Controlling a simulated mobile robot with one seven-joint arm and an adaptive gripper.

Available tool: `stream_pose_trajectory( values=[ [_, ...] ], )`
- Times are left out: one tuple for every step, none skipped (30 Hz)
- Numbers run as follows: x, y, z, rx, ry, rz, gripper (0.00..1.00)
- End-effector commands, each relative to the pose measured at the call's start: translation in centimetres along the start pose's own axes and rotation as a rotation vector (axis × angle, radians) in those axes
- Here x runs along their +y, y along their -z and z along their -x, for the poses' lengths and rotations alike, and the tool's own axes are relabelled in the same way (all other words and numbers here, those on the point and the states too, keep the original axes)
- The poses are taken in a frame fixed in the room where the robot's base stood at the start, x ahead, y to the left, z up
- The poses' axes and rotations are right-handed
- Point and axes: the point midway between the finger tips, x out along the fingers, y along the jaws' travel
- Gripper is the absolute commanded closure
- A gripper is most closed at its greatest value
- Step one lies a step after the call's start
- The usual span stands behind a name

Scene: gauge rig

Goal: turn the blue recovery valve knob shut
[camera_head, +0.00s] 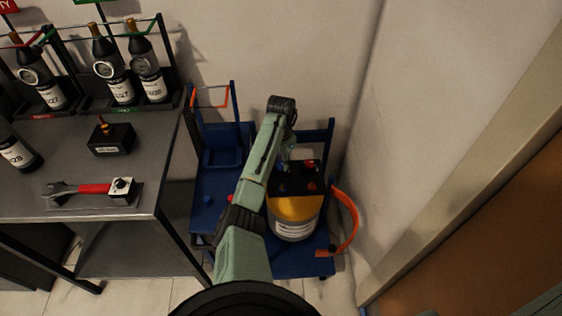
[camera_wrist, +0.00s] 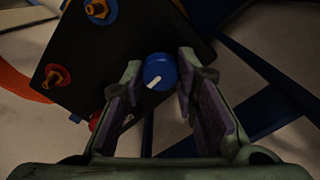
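The blue valve knob (camera_wrist: 159,71) sits at the edge of a black block (camera_wrist: 105,50) in the wrist view. A white mark on the knob points to the lower left. My gripper (camera_wrist: 160,65) is open, with one fingertip on each side of the knob. A gap shows on at least the left side; I cannot tell whether the right fingertip touches. In the head view, the black block (camera_head: 297,181) sits on top of a yellow and grey cylinder (camera_head: 294,215), and my gripper (camera_head: 291,157) is over its far side, small and partly hidden by my arm.
Brass fittings (camera_wrist: 97,8) stand on the block, and a red part shows beside my left finger. A blue cart (camera_head: 285,271) carries the cylinder, with an orange hose (camera_head: 352,215) at its right. A grey bench (camera_head: 150,187) with bottles and a wrench (camera_head: 90,188) stands left.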

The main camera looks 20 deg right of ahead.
Motion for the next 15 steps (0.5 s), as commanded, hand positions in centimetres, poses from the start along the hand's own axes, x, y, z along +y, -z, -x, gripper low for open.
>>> stream_pose_trajectory(
  values=[
    [-0.14,0.02,0.09,0.002,0.003,0.001,0.69],
    [-0.14,0.02,0.09,0.002,0.003,0.001,0.67],
    [-0.13,0.02,0.09,0.002,0.003,0.001,0.65],
    [-0.12,0.02,0.09,0.002,0.003,0.001,0.63],
    [-0.11,0.02,0.08,0.002,0.002,0.001,0.61],
    [-0.1,0.02,0.08,0.001,0.002,0.001,0.58],
    [-0.09,0.02,0.07,0.001,0.002,0.001,0.56],
    [-0.08,0.02,0.07,0.001,0.002,0.001,0.54],
    [-0.07,0.01,0.06,0.001,0.002,0.001,0.52],
    [-0.06,0.01,0.06,0.001,0.001,0.001,0.52],
    [-0.06,0.01,0.05,0.001,0.001,0.001,0.52],
    [-0.05,0.01,0.05,0.001,0.001,0.001,0.52],
    [-0.04,0.01,0.05,0.001,0.001,0.001,0.52],
    [-0.04,0.01,0.04,0.001,0.001,0.001,0.52],
    [-0.03,0.01,0.04,0.001,0.001,0.001,0.52]
  ],
)
